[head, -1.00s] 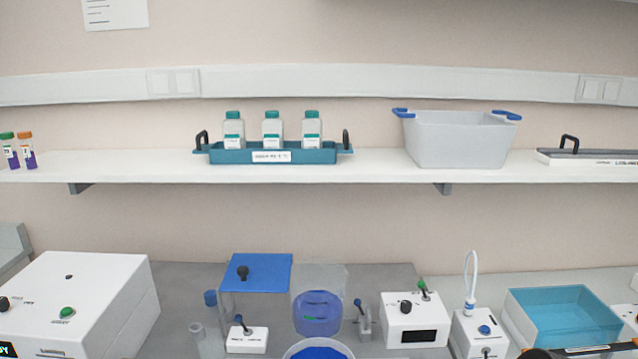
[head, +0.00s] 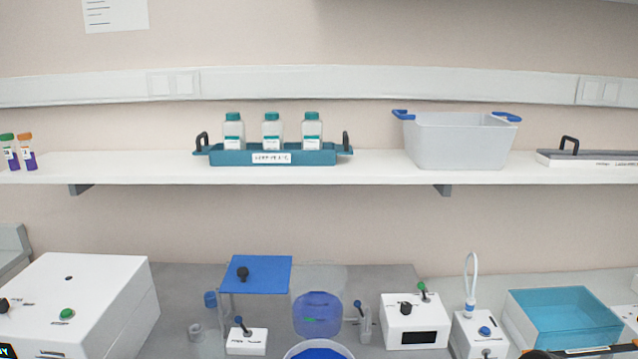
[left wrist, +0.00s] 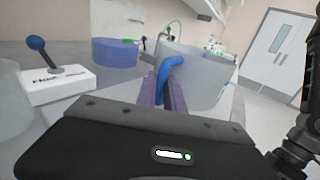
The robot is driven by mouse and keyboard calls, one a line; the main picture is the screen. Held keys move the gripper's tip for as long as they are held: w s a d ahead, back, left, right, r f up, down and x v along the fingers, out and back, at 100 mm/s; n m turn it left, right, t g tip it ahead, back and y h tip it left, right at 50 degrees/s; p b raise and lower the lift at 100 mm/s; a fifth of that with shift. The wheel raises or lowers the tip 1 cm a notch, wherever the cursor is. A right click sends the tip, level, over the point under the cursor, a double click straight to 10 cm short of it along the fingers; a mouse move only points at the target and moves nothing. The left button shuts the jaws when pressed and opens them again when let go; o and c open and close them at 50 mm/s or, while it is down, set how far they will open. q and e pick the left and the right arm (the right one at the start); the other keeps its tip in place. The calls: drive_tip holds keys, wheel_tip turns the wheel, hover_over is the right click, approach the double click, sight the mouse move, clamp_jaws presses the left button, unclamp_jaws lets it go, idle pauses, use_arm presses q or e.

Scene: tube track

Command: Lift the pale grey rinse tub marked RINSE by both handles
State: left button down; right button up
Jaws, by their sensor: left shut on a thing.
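In the left wrist view a pale grey tub (left wrist: 196,82) stands just beyond my left gripper (left wrist: 162,92). The gripper's fingers are closed on the tub's near blue handle (left wrist: 172,66). The tub's far handle and any RINSE marking cannot be made out there. In the head view a pale grey tub (head: 460,142) with two blue handles sits on the wall shelf, with no marking visible and no gripper near it.
The shelf (head: 375,164) also holds a teal tray (head: 225,157) with bottles. Below, the bench carries a white lever box (head: 247,342), a blue vessel (head: 318,314), white devices (head: 415,320) and a teal basin (head: 562,325). The left wrist view shows a lever box (left wrist: 60,84) close by on the left.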

use_arm(q)
drive_tip(key=c, duration=1.9)
unclamp_jaws()
drive_tip(key=shift+r, duration=0.2)
drive_tip(key=o, duration=0.5)
drive_tip(key=shift+f, duration=0.15)
drive_tip(key=shift+o, duration=0.2)
drive_tip(key=shift+f, duration=0.25)
drive_tip(key=b+v, duration=0.1)
drive_tip(key=v, duration=0.6)
drive_tip(key=shift+w+r, duration=0.1)
drive_tip(key=shift+s+a+r, duration=0.15)
drive_tip(key=shift+s+a, duration=0.2)
